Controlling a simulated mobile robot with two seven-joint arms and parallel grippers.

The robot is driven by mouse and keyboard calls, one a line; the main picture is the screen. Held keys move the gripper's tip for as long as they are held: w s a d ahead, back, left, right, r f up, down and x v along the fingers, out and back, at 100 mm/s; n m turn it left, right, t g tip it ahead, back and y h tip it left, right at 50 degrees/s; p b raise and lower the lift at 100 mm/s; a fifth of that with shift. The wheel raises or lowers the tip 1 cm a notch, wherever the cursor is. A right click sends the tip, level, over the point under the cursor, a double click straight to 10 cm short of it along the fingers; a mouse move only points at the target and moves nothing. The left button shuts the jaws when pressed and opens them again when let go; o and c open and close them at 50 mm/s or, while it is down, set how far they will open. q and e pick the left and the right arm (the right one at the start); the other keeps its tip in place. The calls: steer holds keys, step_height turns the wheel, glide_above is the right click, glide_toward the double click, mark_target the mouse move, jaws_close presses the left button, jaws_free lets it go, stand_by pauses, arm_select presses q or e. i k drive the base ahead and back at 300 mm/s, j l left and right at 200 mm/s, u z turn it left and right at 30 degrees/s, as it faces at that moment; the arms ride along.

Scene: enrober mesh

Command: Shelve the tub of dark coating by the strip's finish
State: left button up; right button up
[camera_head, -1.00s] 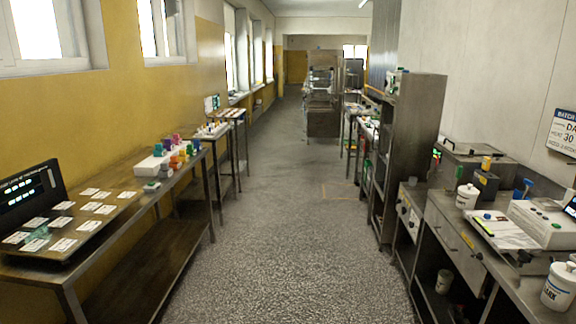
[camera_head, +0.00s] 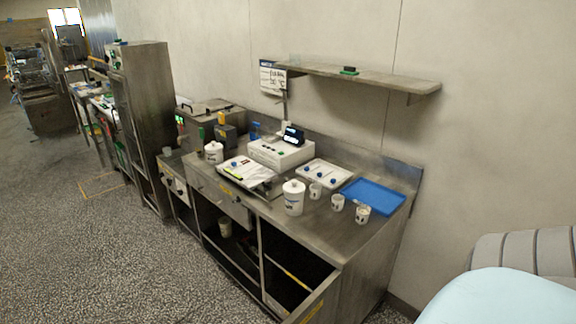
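A larger white lidded tub (camera_head: 293,199) with a dark mark stands near the front edge of the steel counter (camera_head: 330,238). A second white lidded tub (camera_head: 213,153) stands farther left. Another small tub (camera_head: 225,228) sits in the open bay below. I cannot read the labels or tell which tub holds dark coating. A wall shelf (camera_head: 390,81) above the counter carries one small dark and green item (camera_head: 348,70). The rest of its top looks bare. I cannot make out the strip. Neither gripper is in view.
Small white cups (camera_head: 338,202) and a blue tray (camera_head: 373,195) are at the counter's right end. A tall steel cabinet (camera_head: 148,110) stands left. The speckled floor in front is clear.

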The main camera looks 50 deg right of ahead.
mark_target(293, 204)
steer(key=z, duration=1.55)
